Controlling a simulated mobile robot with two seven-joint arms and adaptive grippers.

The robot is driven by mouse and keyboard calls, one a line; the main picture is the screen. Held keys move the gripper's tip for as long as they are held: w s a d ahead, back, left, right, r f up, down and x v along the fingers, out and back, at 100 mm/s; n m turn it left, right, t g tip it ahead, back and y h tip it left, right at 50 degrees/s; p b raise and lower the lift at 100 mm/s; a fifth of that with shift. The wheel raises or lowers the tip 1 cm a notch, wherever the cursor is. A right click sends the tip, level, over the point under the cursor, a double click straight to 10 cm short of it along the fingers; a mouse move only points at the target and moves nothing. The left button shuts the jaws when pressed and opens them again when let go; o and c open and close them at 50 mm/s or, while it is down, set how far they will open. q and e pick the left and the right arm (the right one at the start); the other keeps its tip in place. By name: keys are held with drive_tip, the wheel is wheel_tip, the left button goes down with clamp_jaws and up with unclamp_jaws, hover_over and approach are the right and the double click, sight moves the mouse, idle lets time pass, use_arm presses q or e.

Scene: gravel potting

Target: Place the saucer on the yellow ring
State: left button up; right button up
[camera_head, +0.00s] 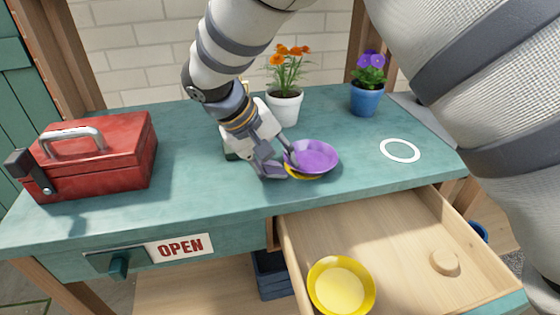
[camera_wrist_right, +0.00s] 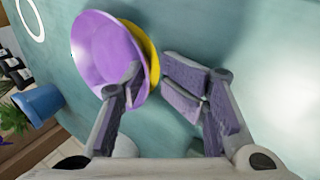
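The purple saucer (camera_head: 314,155) is on the bench, over a yellow shape (camera_head: 306,177) that shows as a crescent under its near edge. This fits the yellow ring, mostly hidden. The wrist view also shows the purple saucer (camera_wrist_right: 102,50) with the yellow crescent (camera_wrist_right: 152,52) behind it. My right gripper (camera_head: 279,160) is at the saucer's left rim. In the wrist view its fingers (camera_wrist_right: 150,76) are apart, one over the saucer's inside and one outside the rim. I cannot tell whether the saucer lies flat. My left gripper is in neither view.
A white ring (camera_head: 400,151) lies bare at the right. A white pot (camera_head: 284,106) with orange flowers and a blue pot (camera_head: 366,100) with purple flowers stand behind. A red toolbox (camera_head: 105,160) is at the left. The open drawer (camera_head: 400,235) holds a yellow saucer (camera_head: 316,287).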

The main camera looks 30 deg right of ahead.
drive_tip(key=shift+s+f, duration=0.2)
drive_tip(key=shift+f, duration=0.25)
drive_tip(key=v, duration=1.2)
drive_tip(key=shift+r, duration=0.3)
